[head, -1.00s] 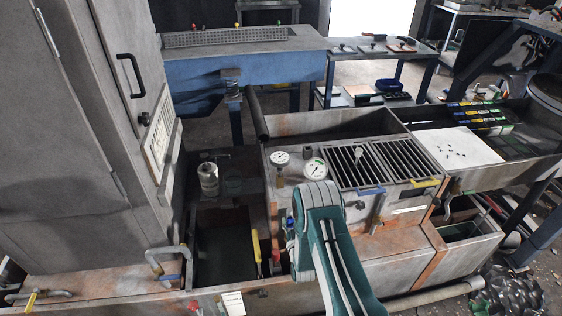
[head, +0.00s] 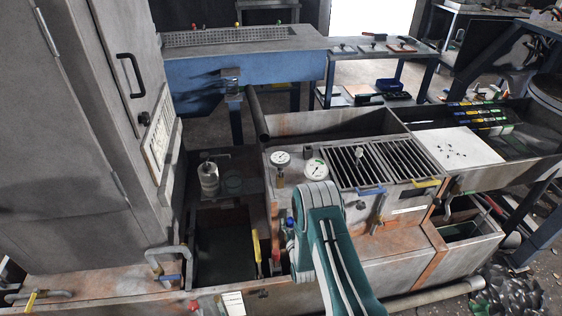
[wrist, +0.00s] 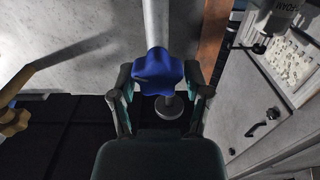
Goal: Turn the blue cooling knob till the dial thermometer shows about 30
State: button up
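In the wrist view the blue lobed cooling knob (wrist: 158,72) sits on a pale upright pipe. My gripper (wrist: 159,76) has one finger on each side of it, and both fingertips appear to touch its edges. In the head view my green-and-white arm hides the gripper. Two round white dials stand on the machine, a left one (head: 281,158) on a stem and a right one (head: 315,168). I cannot tell which is the thermometer, and their needles and numbers are too small to read.
A tall grey cabinet (head: 75,120) fills the left.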

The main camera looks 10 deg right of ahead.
jog(key=s, duration=0.6)
jog(key=shift+r, duration=0.15)
dwell(0.4)
jog(key=shift+o, duration=1.4)
jog(key=s, duration=0.6)
